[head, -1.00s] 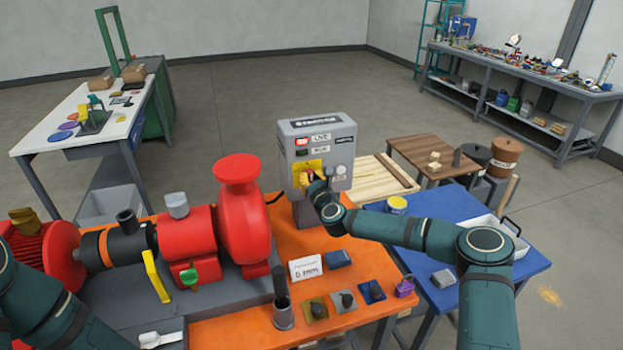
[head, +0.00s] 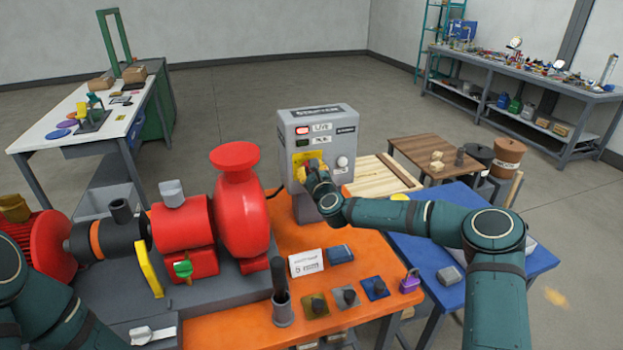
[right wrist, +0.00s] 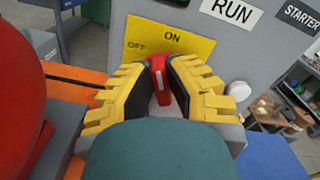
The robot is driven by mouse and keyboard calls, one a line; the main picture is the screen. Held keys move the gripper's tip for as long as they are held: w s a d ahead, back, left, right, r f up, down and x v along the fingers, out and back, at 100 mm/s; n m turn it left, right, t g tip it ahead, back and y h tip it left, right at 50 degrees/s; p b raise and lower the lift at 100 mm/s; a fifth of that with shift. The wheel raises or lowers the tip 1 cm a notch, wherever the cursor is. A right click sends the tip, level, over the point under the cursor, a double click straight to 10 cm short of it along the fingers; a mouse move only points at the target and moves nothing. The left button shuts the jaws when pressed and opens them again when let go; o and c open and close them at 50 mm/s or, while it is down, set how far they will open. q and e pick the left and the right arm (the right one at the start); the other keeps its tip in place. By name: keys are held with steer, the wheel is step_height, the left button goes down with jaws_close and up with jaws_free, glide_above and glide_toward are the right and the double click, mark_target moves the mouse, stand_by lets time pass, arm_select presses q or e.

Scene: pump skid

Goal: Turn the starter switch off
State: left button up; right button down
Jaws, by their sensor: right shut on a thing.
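The grey starter box (head: 345,147) stands at the back of the orange bench. Its yellow ON/OFF plate (head: 301,158) also shows in the right wrist view (right wrist: 190,42), with ON at the top and OFF to the upper left. The red switch handle (right wrist: 158,78) stands nearly upright, its tip just below ON. My right gripper (head: 313,169) is at the plate, its yellow-and-black fingers (right wrist: 160,88) shut on the handle from both sides. The fingers hide the handle in the head view. My left arm shows at the lower left; its gripper is out of view.
A red pump (head: 240,205) stands left of the box. A sign card (head: 306,262), several small switch blocks and a purple padlock (head: 410,283) lie along the front of the orange bench (head: 235,330). A blue table (head: 500,255) is under my right arm.

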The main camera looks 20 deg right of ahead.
arm_select(q)
step_height(320, 180, down, 12)
steer(key=s+b, duration=0.1)
steer(key=b, duration=1)
steer(key=shift+s+d, duration=0.15)
steer(key=shift+d, duration=0.05)
arm_select(e)
steer(key=shift+a+f+n, duration=0.15)
steer(key=shift+n, duration=2)
steer(key=shift+a+f+n, duration=0.1)
steer(key=shift+f+n, duration=0.05)
steer(key=shift+n, duration=1.95)
steer(key=shift+a+f+n, duration=0.15)
steer(key=shift+n, duration=2)
arm_select(q)
steer(key=shift+f, duration=0.2)
arm_select(e)
steer(key=c, duration=0.9)
jaws_free()
steer(key=shift+f, duration=0.1)
steer(key=shift+c, duration=0.2)
steer(key=s, duration=1.2)
steer(key=shift+d, duration=0.2)
